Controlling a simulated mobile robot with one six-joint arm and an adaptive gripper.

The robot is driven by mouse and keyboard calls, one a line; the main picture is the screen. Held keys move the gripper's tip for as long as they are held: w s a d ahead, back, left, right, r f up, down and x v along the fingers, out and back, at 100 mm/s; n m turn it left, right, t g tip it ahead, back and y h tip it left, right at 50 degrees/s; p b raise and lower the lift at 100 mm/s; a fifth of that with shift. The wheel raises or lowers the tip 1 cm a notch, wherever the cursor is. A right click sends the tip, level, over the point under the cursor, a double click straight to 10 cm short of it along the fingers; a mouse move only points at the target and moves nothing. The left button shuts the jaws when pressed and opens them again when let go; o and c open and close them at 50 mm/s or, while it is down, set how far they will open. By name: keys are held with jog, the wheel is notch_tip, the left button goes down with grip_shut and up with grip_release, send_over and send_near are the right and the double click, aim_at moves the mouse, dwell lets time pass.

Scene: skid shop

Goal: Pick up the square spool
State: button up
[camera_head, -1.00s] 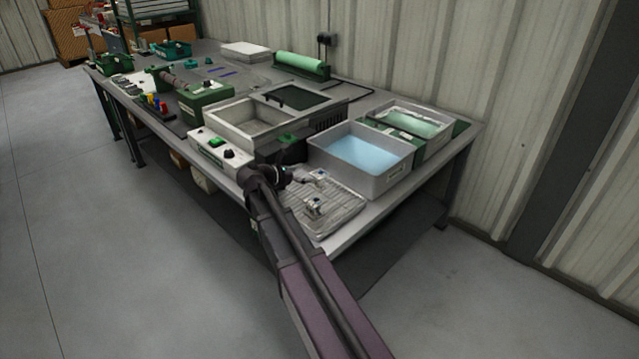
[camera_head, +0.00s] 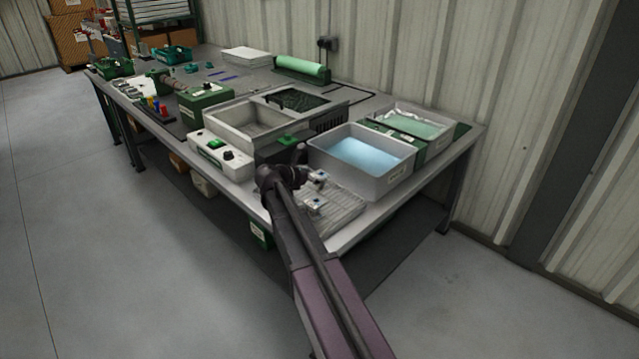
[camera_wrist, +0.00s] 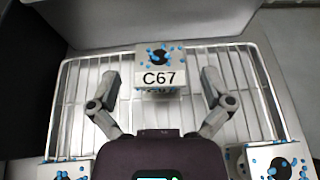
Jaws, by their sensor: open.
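In the wrist view, a pale boxy piece (camera_wrist: 160,68) marked C67, with blue specks and a dark round spot on top, sits on the wire rack (camera_wrist: 75,95). It looks like a square spool. My gripper (camera_wrist: 160,76) is open, with one finger on each side of this piece and gaps on both sides. Two similar speckled pieces are cut off at the bottom left (camera_wrist: 65,171) and bottom right (camera_wrist: 279,162). In the head view, two small pieces (camera_head: 318,176) (camera_head: 314,206) show on the rack; my arm hides part of it.
A grey bin of blue liquid (camera_head: 395,184) stands behind the rack. A white control box (camera_head: 222,152) and a metal basin (camera_head: 232,128) are to the left. The bench edge is close in front of the rack.

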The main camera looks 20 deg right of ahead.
aim_at(320, 175)
jog(key=b+x, duration=0.1)
jog(key=x, duration=0.2)
jog(key=shift+w+f, duration=0.1)
jog(key=shift+f, duration=0.1)
jog(key=shift+w+d+f+b, duration=0.15)
jog(key=shift+d+b, duration=0.15)
jog(key=shift+d, duration=0.4)
jog(key=c, duration=1.2)
